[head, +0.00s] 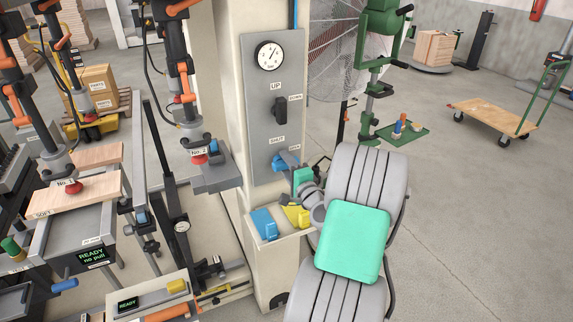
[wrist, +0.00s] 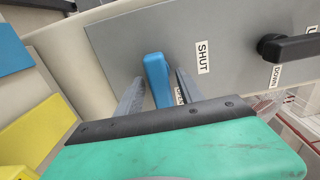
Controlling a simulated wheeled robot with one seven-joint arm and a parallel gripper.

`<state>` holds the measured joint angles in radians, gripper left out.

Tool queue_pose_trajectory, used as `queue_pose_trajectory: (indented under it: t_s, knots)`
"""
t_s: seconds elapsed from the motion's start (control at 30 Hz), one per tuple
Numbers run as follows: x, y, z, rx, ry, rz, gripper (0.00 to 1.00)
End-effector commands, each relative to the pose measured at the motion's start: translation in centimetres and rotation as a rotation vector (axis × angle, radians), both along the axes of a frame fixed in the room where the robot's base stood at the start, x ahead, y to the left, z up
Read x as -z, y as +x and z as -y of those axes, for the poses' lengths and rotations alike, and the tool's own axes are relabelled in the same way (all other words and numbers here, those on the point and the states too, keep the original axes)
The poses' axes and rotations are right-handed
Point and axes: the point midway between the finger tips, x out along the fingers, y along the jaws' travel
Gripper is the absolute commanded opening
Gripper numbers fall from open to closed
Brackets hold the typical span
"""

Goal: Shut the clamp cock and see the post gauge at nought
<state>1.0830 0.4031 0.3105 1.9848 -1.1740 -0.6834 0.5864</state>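The clamp cock is a blue handle (head: 286,160) low on the grey panel of the post, with a SHUT label (head: 278,139) above it and an OPEN label at its right. It lies roughly level, along the OPEN side. In the wrist view the blue handle (wrist: 157,76) stands between my two grey fingers, with narrow gaps showing. My gripper (wrist: 158,92) is open around it; the OPEN label is partly hidden by a finger. The post gauge (head: 269,55) is a round white dial at the panel top; its needle points up and right, the reading too small to tell.
A black lever (head: 280,110) with UP and DOWN labels sits above the cock; it also shows in the wrist view (wrist: 289,47). A shelf below holds a blue block (head: 264,223) and a yellow block (head: 296,215). A clamp head (head: 213,172) stands left of the post.

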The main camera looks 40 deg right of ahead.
Motion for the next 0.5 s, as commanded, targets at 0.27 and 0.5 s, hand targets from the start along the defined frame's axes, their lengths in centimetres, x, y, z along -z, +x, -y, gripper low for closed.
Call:
queue_pose_trajectory:
  t_s: [0.27, 0.5]
  knots:
    - [0.00, -0.03, -0.01, 0.000, 0.000, 0.000, 0.21]
    - [0.01, -0.04, -0.01, 0.000, 0.000, -0.001, 0.01]
